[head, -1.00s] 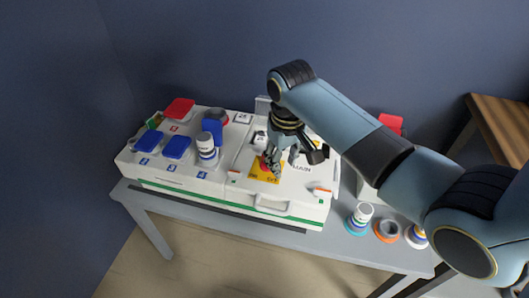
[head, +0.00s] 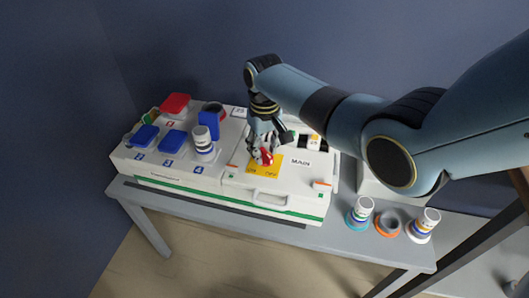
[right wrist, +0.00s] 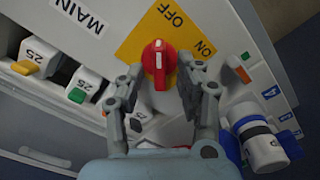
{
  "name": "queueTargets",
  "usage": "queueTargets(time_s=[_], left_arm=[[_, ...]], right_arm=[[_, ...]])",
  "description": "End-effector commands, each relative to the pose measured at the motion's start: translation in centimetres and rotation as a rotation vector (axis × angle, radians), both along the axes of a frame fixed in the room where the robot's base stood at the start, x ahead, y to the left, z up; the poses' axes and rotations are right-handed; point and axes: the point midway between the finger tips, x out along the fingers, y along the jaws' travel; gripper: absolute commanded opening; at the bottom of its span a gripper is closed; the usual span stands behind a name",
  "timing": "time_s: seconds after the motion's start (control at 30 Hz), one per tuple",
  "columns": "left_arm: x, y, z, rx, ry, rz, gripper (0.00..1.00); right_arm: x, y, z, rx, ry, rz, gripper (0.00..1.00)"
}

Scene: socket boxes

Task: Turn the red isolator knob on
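The red isolator knob (right wrist: 158,62) has a white line on its face and sits on a yellow plate (right wrist: 135,45) marked OFF and ON. In the right wrist view its line runs up and down the picture, with OFF above it and ON to the upper right. The knob also shows in the head view (head: 266,157), partly covered by my right gripper (head: 262,152). In the right wrist view the fingers of my right gripper (right wrist: 162,72) stand on either side of the knob, with small gaps visible. My left gripper is not in view.
The white socket box (head: 200,193) stands on a grey table (head: 345,243). Blue covers (head: 172,142), a red cover (head: 175,104) and a white-and-blue plug (head: 203,142) are left of the knob. Several ringed plugs, one a white-topped plug (head: 362,210), stand at the table's right.

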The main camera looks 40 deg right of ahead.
Motion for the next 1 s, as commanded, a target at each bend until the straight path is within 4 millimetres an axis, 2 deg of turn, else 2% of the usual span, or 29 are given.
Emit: queueTargets(time_s=[0.33,0.6,1.0], left_arm=[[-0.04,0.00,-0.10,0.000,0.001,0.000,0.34],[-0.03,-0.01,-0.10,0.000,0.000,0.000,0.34],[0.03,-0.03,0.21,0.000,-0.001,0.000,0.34]], right_arm=[[0.01,0.00,-0.37,0.000,-0.001,0.000,0.34],[0.00,0.00,-0.38,0.000,-0.001,0.000,0.00],[-0.04,-0.02,-0.31,0.000,0.001,-0.027,0.00]])
